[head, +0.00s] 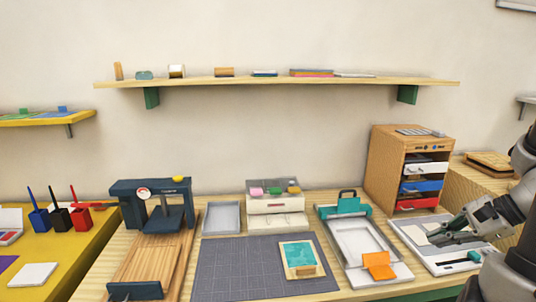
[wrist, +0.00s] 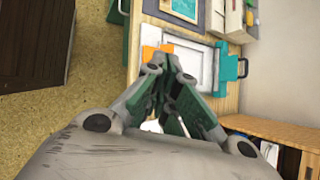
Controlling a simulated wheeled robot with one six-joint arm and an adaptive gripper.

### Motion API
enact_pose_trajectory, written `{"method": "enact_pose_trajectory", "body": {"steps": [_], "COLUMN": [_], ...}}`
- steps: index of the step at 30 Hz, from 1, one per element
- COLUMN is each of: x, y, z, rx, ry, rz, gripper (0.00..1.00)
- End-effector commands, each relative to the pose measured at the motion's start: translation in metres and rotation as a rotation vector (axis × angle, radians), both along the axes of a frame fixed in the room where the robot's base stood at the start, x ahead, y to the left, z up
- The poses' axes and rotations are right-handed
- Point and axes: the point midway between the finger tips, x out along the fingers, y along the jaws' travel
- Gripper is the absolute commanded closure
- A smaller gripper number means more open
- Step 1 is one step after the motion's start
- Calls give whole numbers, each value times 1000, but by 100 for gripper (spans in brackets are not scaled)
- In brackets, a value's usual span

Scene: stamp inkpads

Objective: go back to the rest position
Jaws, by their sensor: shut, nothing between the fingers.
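My gripper (head: 437,235) is at the right of the head view, over the white board (head: 484,252) at the right end of the table. Its fingers are together and hold nothing. In the wrist view my gripper (wrist: 161,66) points toward the white tray with the teal clamp (wrist: 229,67). I cannot tell its exact height above the board.
The tray (head: 352,240) with an orange block (head: 379,265) stands left of my gripper. A wooden drawer cabinet (head: 388,170) stands behind it. A grey mat (head: 225,270) bears a teal-topped pad (head: 299,256). A dark press (head: 150,205) stands at left.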

Motion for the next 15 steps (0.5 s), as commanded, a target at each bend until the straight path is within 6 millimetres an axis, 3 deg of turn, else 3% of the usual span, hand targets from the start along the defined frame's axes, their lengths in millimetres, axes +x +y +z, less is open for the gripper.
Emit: {"method": "enact_pose_trajectory", "body": {"steps": [3,6,11,15], "x": [-46,-72,-90,-91], "y": [16,15,12,26], "z": [24,46,88,122], "rx": [-261,-477,-802,-1001], "ry": [-8,-27,-102,-223], "rz": [399,697,1062,1229], "gripper": [100,100,100,100]}}
